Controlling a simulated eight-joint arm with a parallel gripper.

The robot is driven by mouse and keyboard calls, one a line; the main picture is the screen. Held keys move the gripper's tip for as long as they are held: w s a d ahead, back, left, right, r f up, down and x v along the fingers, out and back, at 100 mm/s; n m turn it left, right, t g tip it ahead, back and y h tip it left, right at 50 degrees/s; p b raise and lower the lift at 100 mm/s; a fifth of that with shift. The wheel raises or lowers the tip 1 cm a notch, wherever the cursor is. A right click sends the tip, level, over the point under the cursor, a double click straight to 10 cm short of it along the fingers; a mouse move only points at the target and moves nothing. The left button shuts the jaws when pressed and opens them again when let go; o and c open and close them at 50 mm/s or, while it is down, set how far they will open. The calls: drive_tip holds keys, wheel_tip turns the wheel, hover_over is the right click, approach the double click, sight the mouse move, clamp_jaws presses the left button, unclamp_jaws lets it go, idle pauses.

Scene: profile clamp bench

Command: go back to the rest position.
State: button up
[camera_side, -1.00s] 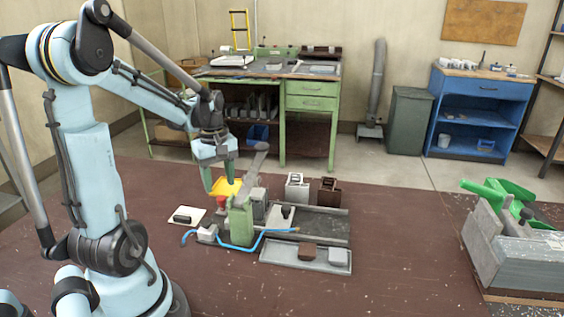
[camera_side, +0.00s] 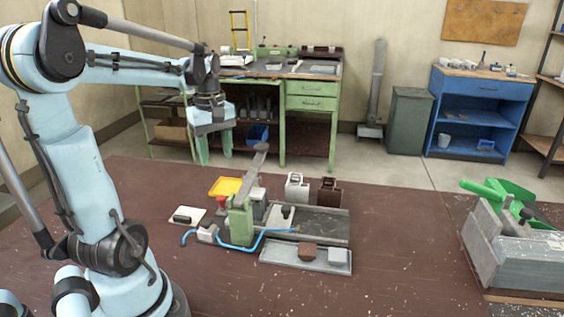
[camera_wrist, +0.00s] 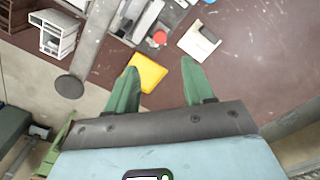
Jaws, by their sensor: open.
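My gripper (camera_side: 214,146) is raised well above the table in the side view, its green fingers pointing down, apart and empty. In the wrist view the two fingers (camera_wrist: 160,78) are spread with nothing held between them. Below it a yellow tray (camera_side: 225,187) lies on the table beside the clamp fixture; it also shows in the wrist view (camera_wrist: 147,72). The clamp fixture (camera_side: 240,221) has a green body and a grey lever (camera_side: 260,160) standing up above it.
A grey tray (camera_side: 282,256) holds a brown and a grey block. A white profile block (camera_side: 297,187) and a brown one (camera_side: 328,192) stand behind. A grey box with a green tool (camera_side: 510,245) is at the right.

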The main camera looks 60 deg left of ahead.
drive_tip(key=w+d+f+m+t, duration=0.1)
drive_tip(key=w+d+m+t, duration=0.1)
drive_tip(key=d+m, duration=0.7)
drive_tip(key=w+d+f+m+t, duration=0.1)
drive_tip(key=w+d+m+t, duration=0.1)
drive_tip(key=d+m+t, duration=0.3)
drive_tip(key=d+m, duration=0.4)
drive_tip(key=d, duration=0.4)
drive_tip(key=shift+w+d+f, duration=0.15)
drive_tip(key=shift+d+f, duration=0.05)
drive_tip(key=shift+d, duration=0.15)
